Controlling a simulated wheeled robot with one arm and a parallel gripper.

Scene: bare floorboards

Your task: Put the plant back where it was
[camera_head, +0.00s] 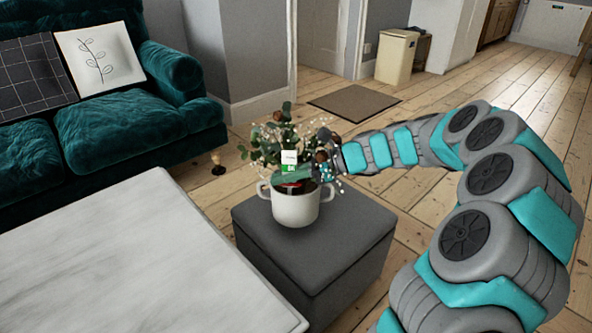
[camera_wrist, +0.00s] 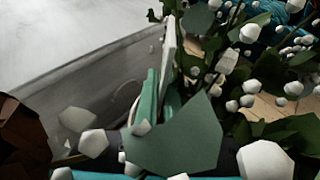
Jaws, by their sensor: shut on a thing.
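The plant (camera_head: 268,148) has green leaves and small white blossoms and sits in a white two-handled pot (camera_head: 296,208). The pot is upright over the top of a dark grey ottoman (camera_head: 350,225); I cannot tell whether it touches. My gripper (camera_head: 322,166) reaches in from the right among the foliage above the pot's rim and is shut on the plant. Leaves and blossoms hide most of the fingers. In the wrist view the foliage (camera_wrist: 185,140) fills the near part, and the exact grip point is hidden.
A pale table (camera_head: 130,250) fills the lower left, close beside the ottoman. A teal sofa (camera_head: 120,125) with cushions stands behind it. A small goblet-like object (camera_head: 217,163) is by the sofa. A brown mat (camera_head: 354,103) lies on the floorboards beyond; a bin (camera_head: 396,57) stands farther back.

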